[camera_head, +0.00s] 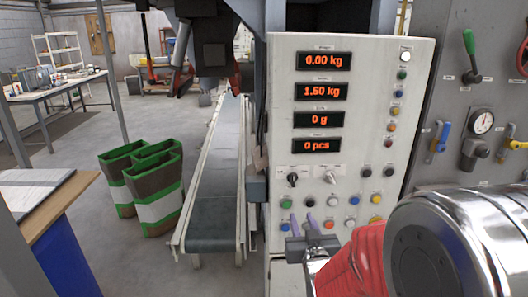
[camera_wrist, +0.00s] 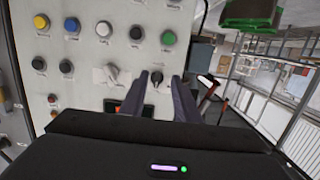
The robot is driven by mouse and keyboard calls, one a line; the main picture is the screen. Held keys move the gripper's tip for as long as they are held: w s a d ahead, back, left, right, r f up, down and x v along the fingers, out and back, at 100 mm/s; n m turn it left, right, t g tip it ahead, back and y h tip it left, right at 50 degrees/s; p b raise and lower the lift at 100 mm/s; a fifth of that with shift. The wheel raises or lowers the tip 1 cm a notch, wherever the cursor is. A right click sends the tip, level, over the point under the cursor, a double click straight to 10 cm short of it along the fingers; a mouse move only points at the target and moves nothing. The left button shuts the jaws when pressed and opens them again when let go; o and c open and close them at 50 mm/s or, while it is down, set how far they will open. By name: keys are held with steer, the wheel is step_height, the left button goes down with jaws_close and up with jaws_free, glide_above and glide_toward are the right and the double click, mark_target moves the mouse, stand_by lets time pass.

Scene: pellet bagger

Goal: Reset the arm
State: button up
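My arm, with a red section and a large silver joint, reaches in from the lower right in the head view. My gripper (camera_head: 303,220) is in front of the lower part of the white control panel (camera_head: 351,58). Its two purple fingers are apart with nothing held between them. In the wrist view the gripper (camera_wrist: 160,80) points at the panel, which appears upside down. A black selector knob (camera_wrist: 154,82) shows between the fingertips; I cannot tell the distance to it. The same knob (camera_head: 292,179) is above the fingers in the head view. A white selector (camera_wrist: 107,73) is beside it.
Four red displays read 0.00 kg, 1.50 kg, 0 g and 0 pcs. Several coloured buttons surround the fingers. A conveyor (camera_head: 213,178) runs left of the panel, with green-and-brown bags (camera_head: 158,205) beyond. A table (camera_head: 45,205) is at left. Valves and a gauge (camera_head: 481,122) are at right.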

steer(key=s+f+g, duration=0.3)
steer(key=f+g, duration=0.1)
steer(key=f, duration=0.4)
steer(key=s+f+g, duration=0.2)
steer(key=s+g, duration=0.3)
steer(key=s, duration=0.4)
steer(key=s+r+g, duration=0.2)
steer(key=s+r, duration=1.2)
steer(key=s, duration=0.4)
steer(key=shift+r, duration=0.25)
